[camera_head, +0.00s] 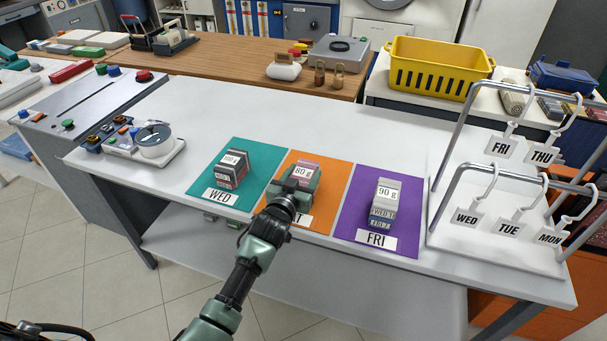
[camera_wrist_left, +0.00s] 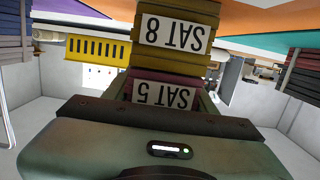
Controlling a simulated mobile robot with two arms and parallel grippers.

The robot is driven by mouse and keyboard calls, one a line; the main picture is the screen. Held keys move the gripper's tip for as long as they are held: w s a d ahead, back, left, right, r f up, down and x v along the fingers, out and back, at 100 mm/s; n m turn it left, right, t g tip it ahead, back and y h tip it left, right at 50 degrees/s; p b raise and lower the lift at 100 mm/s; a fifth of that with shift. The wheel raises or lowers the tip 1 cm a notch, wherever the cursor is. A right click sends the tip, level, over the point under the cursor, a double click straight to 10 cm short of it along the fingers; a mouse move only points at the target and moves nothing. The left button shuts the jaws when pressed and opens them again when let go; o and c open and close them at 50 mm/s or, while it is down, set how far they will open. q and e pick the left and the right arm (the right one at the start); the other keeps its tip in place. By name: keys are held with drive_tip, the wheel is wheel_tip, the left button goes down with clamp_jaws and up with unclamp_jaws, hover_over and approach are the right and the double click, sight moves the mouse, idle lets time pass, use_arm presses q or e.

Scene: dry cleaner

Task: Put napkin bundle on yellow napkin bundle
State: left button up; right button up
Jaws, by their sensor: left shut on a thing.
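My left gripper (camera_head: 296,187) is at the orange mat (camera_head: 337,184), shut on a pink-red napkin bundle (camera_head: 307,167). The head view shows an "80 g" label on top of it. In the upside-down left wrist view this bundle (camera_wrist_left: 165,95) reads "SAT 5" and sits between the jaws. A yellow napkin bundle (camera_wrist_left: 172,63) reading "SAT 8" is directly under it, over the orange mat. The two look lined up and very close; I cannot tell whether they touch. In the head view my gripper hides the yellow bundle. My right gripper is not in view.
A metal rack (camera_head: 465,165) with day tags stands further right. The white table's back is clear.

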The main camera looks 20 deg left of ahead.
use_arm(q)
drive_tip(key=shift+f, duration=0.1)
drive_tip(key=o, duration=1.4)
drive_tip(key=s, duration=0.4)
drive_tip(key=s+r, duration=0.1)
drive_tip(key=s, duration=0.3)
drive_tip(key=s+r, duration=0.1)
drive_tip(key=s, duration=0.3)
drive_tip(key=shift+a, duration=0.2)
